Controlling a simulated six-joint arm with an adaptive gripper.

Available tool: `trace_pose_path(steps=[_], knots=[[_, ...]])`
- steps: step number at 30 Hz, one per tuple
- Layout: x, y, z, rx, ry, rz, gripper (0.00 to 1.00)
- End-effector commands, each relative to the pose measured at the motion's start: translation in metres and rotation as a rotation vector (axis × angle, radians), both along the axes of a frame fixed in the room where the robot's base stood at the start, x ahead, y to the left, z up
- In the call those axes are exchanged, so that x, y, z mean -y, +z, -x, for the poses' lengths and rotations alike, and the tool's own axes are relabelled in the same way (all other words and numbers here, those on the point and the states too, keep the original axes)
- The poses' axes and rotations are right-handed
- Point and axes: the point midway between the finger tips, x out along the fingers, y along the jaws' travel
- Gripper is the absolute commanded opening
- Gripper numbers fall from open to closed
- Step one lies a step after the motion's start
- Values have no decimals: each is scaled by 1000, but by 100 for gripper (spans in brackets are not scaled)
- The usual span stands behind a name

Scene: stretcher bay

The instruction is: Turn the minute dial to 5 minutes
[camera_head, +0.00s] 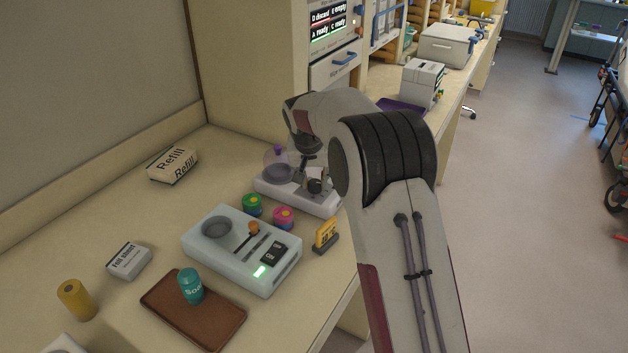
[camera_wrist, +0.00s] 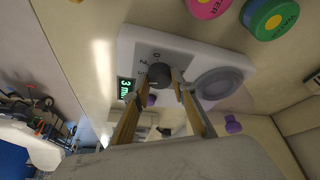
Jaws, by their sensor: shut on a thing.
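The minute dial (camera_wrist: 158,74) is a dark round knob on a white device (camera_wrist: 135,45). Around it are printed marks, among them 0 and 2. A small green display (camera_wrist: 126,86) beside it appears to read 3 min. My gripper (camera_wrist: 161,82) is shut on the dial, with one finger on either side of it. In the head view the white device (camera_head: 268,184) stands at the back of the bench, and my gripper (camera_head: 312,172) comes down over it. The arm partly covers it there.
A round grey plate (camera_wrist: 217,82) sits on the same device. Green (camera_head: 252,204) and pink (camera_head: 284,216) round containers and a yellow sign (camera_head: 326,234) stand close in front. A pale switch box (camera_head: 205,262) is nearer.

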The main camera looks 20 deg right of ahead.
Motion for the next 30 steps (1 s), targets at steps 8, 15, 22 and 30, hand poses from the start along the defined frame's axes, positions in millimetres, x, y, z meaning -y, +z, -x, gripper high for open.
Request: trace_pose_path(steps=[8,15,22,30], knots=[[1,0,0,1,77,1,4],[2,-1,1,-1,186,0,4],[3,-1,1,-1,307,-1,4],[5,-1,1,-1,450,-1,4]])
